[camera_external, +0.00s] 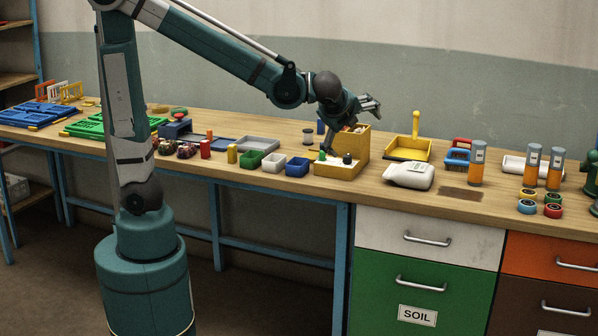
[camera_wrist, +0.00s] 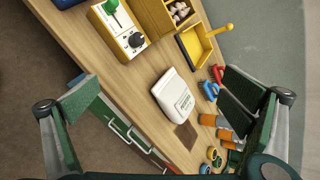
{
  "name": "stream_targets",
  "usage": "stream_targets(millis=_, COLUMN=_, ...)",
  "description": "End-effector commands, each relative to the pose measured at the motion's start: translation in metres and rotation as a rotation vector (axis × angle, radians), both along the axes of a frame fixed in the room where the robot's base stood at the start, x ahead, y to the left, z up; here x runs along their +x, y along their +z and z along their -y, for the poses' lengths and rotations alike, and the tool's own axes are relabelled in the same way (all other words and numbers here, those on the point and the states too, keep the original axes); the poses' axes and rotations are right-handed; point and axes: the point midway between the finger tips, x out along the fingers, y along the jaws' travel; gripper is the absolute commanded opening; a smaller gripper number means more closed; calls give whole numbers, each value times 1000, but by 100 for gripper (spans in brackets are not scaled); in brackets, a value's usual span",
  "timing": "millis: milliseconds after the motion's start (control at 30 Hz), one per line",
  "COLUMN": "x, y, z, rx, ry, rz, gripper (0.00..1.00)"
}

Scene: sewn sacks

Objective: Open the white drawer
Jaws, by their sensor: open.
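The white drawer (camera_external: 380,230) is the top drawer under the right part of the bench, above a green drawer (camera_external: 380,275) labelled SOIL. Its front looks flush with the cabinet, so it appears shut. Its metal handle (camera_external: 427,240) is a horizontal bar. My gripper (camera_external: 372,104) is open and empty, high above the back of the bench, up and to the left of the drawer and well apart from it. In the wrist view my gripper's fingers (camera_wrist: 162,98) are spread wide, with the bench and drawer handles showing between them at an angle.
A white sack (camera_external: 409,175) lies on the bench above the drawer. A yellow box (camera_external: 349,143), a yellow dustpan-like tray (camera_external: 408,150) and orange-labelled cylinders (camera_external: 478,164) stand nearby. An orange drawer (camera_external: 540,256) is to the right. Open floor lies in front.

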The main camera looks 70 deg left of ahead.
Motion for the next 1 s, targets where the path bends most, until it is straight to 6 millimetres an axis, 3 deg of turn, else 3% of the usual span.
stream_targets(millis=500, x=69, y=0, z=70, rx=407, ry=-190, rz=-90, gripper=100)
stream_targets(millis=1000, x=109, y=-8, z=158, rx=795, ry=-303, rz=-166, gripper=100)
